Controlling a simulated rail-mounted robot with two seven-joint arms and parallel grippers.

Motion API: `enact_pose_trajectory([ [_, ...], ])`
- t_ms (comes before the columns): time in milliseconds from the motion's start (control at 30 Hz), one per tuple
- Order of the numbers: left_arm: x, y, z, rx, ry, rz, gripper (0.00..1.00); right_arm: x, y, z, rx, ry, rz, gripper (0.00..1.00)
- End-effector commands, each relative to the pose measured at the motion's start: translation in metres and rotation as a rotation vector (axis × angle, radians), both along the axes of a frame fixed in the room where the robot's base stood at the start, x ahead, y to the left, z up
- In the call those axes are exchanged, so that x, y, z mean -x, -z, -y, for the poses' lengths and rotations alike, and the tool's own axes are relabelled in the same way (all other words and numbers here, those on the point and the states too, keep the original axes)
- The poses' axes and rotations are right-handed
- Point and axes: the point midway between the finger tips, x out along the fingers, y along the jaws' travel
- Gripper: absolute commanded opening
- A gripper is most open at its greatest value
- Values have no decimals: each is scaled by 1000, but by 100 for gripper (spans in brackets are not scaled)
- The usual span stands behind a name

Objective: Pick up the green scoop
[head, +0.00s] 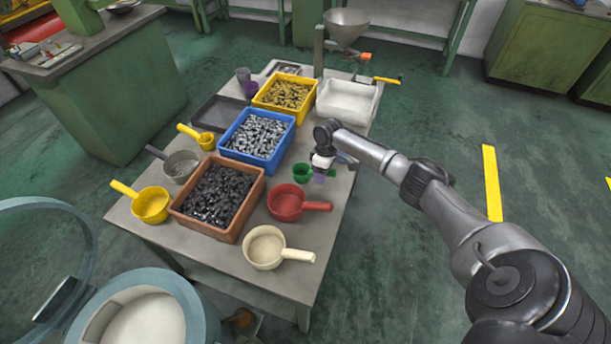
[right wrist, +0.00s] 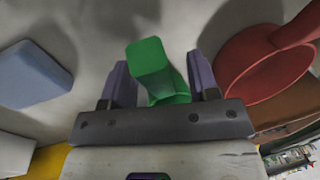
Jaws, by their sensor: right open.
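The green scoop (head: 302,173) lies on the grey table, between the blue bin and the red scoop, partly hidden by my right gripper in the head view. My right gripper (head: 321,178) is low over the table at the scoop's right side. In the right wrist view, the green scoop's handle (right wrist: 150,62) shows between the two purple fingers of my open right gripper (right wrist: 159,65). Gaps show beside the handle, and it is not gripped. Most of the scoop's bowl is hidden there. My left gripper is not in view.
The red scoop (head: 286,203) is close by, also at right in the right wrist view (right wrist: 262,65). The blue bin (head: 232,153), brown bin (head: 225,236) and yellow bin (head: 262,104) hold metal parts. A cream scoop (head: 265,248) lies near the front edge. A white tray (head: 347,117) stands behind.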

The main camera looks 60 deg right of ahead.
Motion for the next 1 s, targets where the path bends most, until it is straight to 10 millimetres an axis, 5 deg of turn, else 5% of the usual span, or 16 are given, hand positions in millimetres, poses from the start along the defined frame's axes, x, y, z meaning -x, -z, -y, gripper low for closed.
enact_pose_trajectory([
  [633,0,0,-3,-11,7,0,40,0,-1,0,0,0,1,0],
  [1000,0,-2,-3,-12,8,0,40,-1,-6,1,1,0,2,0],
])
